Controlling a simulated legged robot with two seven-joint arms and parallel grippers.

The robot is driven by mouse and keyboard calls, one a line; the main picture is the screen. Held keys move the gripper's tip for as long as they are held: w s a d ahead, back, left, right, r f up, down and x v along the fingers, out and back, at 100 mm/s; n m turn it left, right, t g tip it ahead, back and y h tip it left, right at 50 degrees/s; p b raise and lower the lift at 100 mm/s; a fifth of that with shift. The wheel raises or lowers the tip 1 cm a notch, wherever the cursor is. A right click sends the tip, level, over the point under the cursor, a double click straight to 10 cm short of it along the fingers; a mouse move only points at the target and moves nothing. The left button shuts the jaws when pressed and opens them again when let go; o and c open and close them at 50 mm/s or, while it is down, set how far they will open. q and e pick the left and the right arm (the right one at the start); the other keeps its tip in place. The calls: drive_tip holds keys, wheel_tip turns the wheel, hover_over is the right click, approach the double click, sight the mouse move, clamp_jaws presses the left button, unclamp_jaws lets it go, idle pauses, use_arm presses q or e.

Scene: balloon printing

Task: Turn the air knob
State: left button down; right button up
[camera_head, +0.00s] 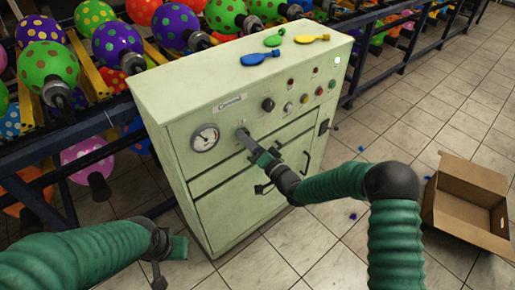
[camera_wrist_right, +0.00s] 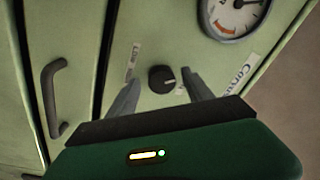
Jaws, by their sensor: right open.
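The air knob (camera_wrist_right: 162,79) is small, black and round with a pale pointer mark. It sits on the pale green machine front (camera_head: 178,140), beside the round gauge (camera_head: 205,137). In the right wrist view it lies between the two fingers of my right gripper (camera_wrist_right: 160,92), which is open. I cannot tell whether the fingers touch it. In the head view my right gripper (camera_head: 243,134) reaches the panel just right of the gauge and covers the knob. My left gripper (camera_head: 168,258) hangs at lower left, away from the panel; its jaw opening is unclear.
Another black knob (camera_head: 268,104) and several small buttons sit higher on the panel. A door handle (camera_head: 306,162) is to the right. Flat balloons (camera_head: 260,57) lie on top of the machine. A rack of printed balloons (camera_head: 117,40) stands behind. An open cardboard box (camera_head: 465,215) is on the tiled floor.

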drive_tip(key=v, duration=1.6)
drive_tip(key=shift+d+p, duration=0.2)
drive_tip(key=shift+p, duration=0.25)
drive_tip(key=shift+f, duration=0.1)
drive_tip(key=s+d+r+n+g+h+p, duration=0.2)
drive_tip(key=s+d+n+g+h+p, duration=0.2)
drive_tip(key=s+d+g+h+p, duration=0.35)
drive_tip(key=s+d+r+g+h+p, duration=0.1)
drive_tip(key=s+r+g+p, duration=0.1)
drive_tip(key=s, duration=0.4)
drive_tip(key=s+d+r+g+h+p, duration=0.1)
drive_tip(key=s+d+r+g+h, duration=0.1)
drive_tip(key=s, duration=0.5)
drive_tip(key=shift+s+r+g+p, duration=0.2)
drive_tip(key=shift+r+g+p, duration=0.2)
drive_tip(key=shift+r+g, duration=0.4)
